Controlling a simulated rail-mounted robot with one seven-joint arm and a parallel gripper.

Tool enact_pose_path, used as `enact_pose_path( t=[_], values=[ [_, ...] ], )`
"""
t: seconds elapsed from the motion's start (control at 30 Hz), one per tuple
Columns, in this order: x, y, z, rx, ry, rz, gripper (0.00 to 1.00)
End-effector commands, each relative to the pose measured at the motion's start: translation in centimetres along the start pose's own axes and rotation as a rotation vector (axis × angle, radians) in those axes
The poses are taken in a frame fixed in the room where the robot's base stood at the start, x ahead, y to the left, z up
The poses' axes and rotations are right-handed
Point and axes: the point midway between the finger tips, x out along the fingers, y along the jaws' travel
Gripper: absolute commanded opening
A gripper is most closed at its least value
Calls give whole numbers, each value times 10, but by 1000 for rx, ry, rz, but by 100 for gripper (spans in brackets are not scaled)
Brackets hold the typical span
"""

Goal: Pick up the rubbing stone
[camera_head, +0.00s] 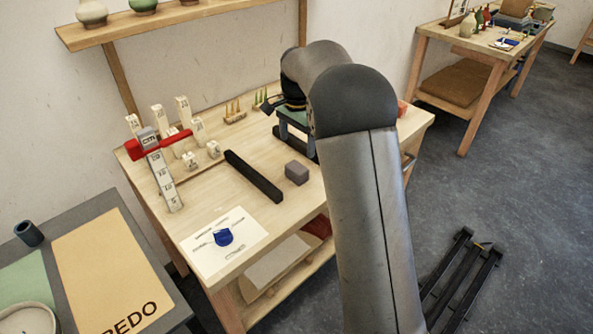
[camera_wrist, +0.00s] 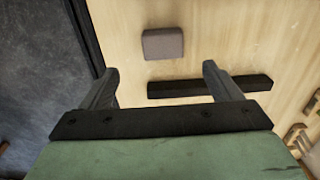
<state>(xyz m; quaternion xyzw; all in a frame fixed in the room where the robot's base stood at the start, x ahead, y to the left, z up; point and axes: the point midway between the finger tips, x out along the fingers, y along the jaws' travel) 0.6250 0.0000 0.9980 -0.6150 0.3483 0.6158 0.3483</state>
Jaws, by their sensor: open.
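A small grey-brown block, which looks like the rubbing stone (camera_head: 296,172), lies on the wooden workbench (camera_head: 215,195). It sits to the right of a long black bar (camera_head: 253,176). In the wrist view the stone (camera_wrist: 163,43) shows whole, beyond the fingertips and roughly centred between them. My gripper (camera_wrist: 160,70) is open and empty, with its two fingers apart above the bench. The black bar (camera_wrist: 210,86) passes behind the right finger in that view. In the head view my gripper (camera_head: 296,137) is partly hidden behind my arm, and is apart from the stone.
A red tool (camera_head: 160,144) and several numbered pale blocks (camera_head: 182,110) stand at the bench's back left. A sheet with a blue item (camera_head: 223,237) lies near the front left. Small pegs (camera_head: 232,108) stand at the back.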

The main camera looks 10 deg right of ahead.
Motion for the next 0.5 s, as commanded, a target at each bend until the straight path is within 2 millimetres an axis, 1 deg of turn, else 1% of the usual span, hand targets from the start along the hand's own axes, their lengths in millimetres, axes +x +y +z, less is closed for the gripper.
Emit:
enact_pose_path(
  t=[0.03,0.1,0.2,0.3,0.43,0.5],
  values=[
    [11,1,0,0,-3,4,85],
    [25,1,0,0,-2,3,85],
    [42,1,0,0,-1,3,85],
    [52,0,0,-1,0,1,85],
    [59,0,-1,-1,0,0,85],
    [65,-1,-1,-1,0,2,85]
  ],
)
